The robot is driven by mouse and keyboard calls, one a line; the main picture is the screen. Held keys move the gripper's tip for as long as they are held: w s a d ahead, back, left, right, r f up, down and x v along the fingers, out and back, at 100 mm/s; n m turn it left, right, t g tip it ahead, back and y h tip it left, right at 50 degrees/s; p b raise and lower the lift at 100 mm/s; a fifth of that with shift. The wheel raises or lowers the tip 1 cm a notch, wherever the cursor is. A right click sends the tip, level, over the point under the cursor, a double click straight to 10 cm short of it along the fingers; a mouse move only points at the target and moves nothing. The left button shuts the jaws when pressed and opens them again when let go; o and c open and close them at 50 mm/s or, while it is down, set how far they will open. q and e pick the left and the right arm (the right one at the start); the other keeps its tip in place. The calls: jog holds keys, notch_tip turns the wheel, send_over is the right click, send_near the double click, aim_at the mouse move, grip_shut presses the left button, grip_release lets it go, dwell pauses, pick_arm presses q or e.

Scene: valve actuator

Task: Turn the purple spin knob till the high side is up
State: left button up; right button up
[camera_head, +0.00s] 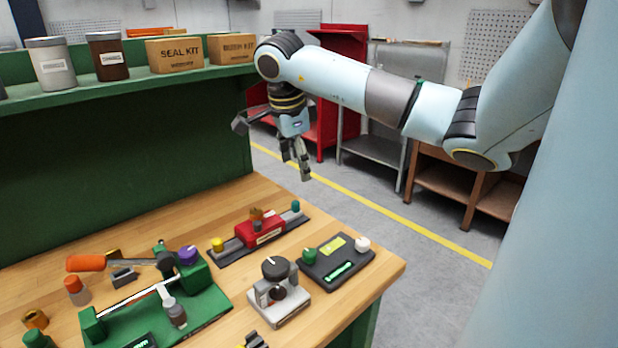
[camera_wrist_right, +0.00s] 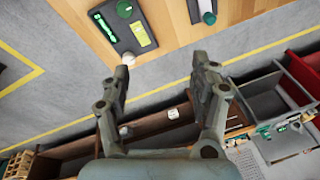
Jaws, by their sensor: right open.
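The purple spin knob (camera_head: 187,255) sits on top of the green valve fixture (camera_head: 205,300) at the left of the workbench in the head view. It has a light mark on its top; which side is high I cannot tell. My right gripper (camera_head: 304,172) hangs beyond the bench's far right edge, well apart from the knob. In the right wrist view my right gripper (camera_wrist_right: 163,80) is open and empty, with its fingers spread. The knob is not in that view. My left gripper is not in view.
A red device (camera_head: 262,231), a grey device with a black knob (camera_head: 278,300) and a dark panel (camera_head: 336,259) stand right of the fixture. An orange-handled lever (camera_head: 87,263) lies left of the knob. A green shelf (camera_head: 120,80) with jars and boxes runs along the back.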

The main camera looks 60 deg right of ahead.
jog(key=w+f+m+t+y, duration=0.4)
jog(key=f+m+t+y, duration=0.1)
jog(key=f+m+y, duration=0.35)
jog(key=s+d+f+m+t+h, duration=0.1)
jog(key=d+m+t+h, duration=0.4)
jog(key=d+m, duration=0.9)
jog(key=shift+s+f+m+t, duration=0.3)
jog(key=shift+f+m+t, duration=0.3)
jog(key=shift+f, duration=0.25)
jog(key=shift+d+h, duration=0.1)
jog(key=shift+h, duration=0.15)
jog(key=shift+c, duration=0.5)
